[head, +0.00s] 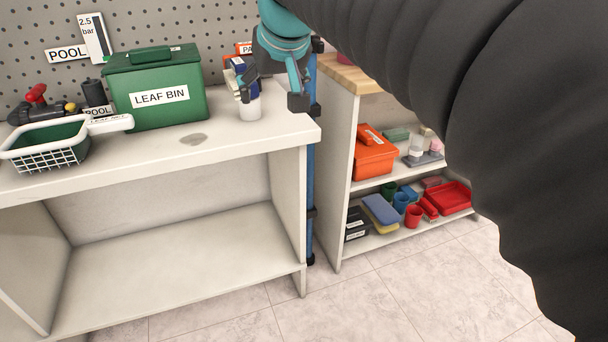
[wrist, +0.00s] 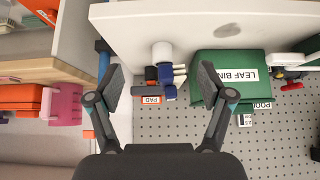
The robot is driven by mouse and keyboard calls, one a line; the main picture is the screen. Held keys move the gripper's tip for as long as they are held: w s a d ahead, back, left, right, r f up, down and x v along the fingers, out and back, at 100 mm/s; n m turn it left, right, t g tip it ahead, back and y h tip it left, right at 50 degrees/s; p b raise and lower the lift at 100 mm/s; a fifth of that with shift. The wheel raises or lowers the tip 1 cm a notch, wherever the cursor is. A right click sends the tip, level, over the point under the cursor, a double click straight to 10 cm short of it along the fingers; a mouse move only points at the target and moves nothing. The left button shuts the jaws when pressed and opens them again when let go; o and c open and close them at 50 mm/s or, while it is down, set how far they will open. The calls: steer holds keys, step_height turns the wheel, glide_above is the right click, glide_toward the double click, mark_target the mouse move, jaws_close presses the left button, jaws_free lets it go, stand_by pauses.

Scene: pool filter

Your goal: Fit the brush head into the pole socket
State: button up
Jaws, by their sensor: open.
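My gripper (head: 273,92) is open above the right end of the white bench. In the wrist view its fingers (wrist: 163,76) stand wide apart with nothing gripped between them. Beyond them is a white cup (head: 250,109), which also shows in the wrist view (wrist: 162,52). Beside the cup are small dark blue pieces (wrist: 169,92) with white prongs; I cannot tell whether one is the brush head. A blue pole (head: 310,222) stands upright beside the bench's right end, in dark clamps. It shows in part in the wrist view (wrist: 104,63). I cannot make out its socket.
The bench top (head: 232,136) holds a green leaf bin (head: 155,100), a white skimmer basket (head: 48,155) and a valve with a red handle (head: 36,96). An orange PAD box (wrist: 147,99) is behind the cup. Shelves (head: 345,75) with several items stand to the right.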

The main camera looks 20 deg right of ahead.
steer(key=s+f+g+p, duration=0.1)
steer(key=s+f+g, duration=0.1)
steer(key=s+f, duration=1.7)
steer(key=shift+s+f+p, duration=0.15)
steer(key=shift+f+p, duration=0.25)
steer(key=shift+f, duration=0.2)
